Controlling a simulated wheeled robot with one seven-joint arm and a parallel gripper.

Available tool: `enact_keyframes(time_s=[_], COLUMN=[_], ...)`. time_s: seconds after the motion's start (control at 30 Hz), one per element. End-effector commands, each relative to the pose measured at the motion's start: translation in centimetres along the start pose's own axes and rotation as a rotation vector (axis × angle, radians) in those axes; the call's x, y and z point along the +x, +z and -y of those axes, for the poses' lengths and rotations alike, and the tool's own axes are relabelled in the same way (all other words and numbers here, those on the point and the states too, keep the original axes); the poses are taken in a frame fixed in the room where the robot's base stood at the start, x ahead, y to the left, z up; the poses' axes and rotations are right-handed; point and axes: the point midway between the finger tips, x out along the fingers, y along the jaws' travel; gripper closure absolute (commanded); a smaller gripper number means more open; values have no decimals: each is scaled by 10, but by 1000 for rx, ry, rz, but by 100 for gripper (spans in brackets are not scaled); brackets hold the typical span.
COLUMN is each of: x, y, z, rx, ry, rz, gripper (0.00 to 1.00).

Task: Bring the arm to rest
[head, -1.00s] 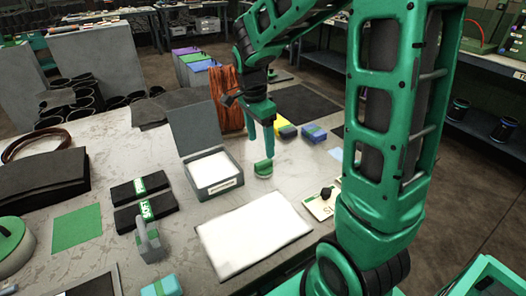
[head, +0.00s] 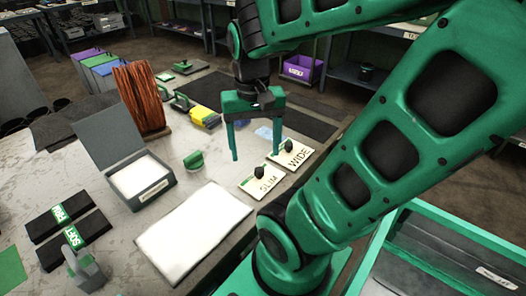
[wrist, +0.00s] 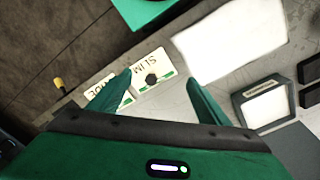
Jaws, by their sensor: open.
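My gripper (head: 256,155) is open and empty, its two green fingers pointing down and apart above the table near its right edge. My arm spans the right side of the head view. In the wrist view the open fingers (wrist: 158,80) reach over the SLIM card and partly hide the WIDE card. In the head view, the SLIM card (head: 262,182) and the WIDE card (head: 291,160), each with a black knob, lie just below and right of the fingers. A small green block (head: 194,160) stands on the table left of the gripper, apart from it.
A white sheet (head: 193,232) and an open grey box (head: 166,187) lie left of my arm. Black strips (head: 55,220) lie far left. A green-rimmed bin (head: 470,232) stands at right, off the table.

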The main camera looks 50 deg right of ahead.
Motion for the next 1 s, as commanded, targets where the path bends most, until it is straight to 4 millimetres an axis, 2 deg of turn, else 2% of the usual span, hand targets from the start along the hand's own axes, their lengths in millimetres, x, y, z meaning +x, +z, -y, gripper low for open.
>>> enact_keyframes(time_s=[0.03, 0.13, 0.23, 0.7, 0.8, 1.0], x=[2, 6, 7, 7, 12, 12], y=[10, 23, 20, 20, 11, 10], z=[-7, -15, -27, -26, -18, -18], rx=[-44, -115, -145, -152, -152, -152], ry=[-11, -25, -31, -31, -22, -22], rz=[3, 9, 12, 12, 25, 23], gripper=[29, 29, 29, 29, 29, 29])
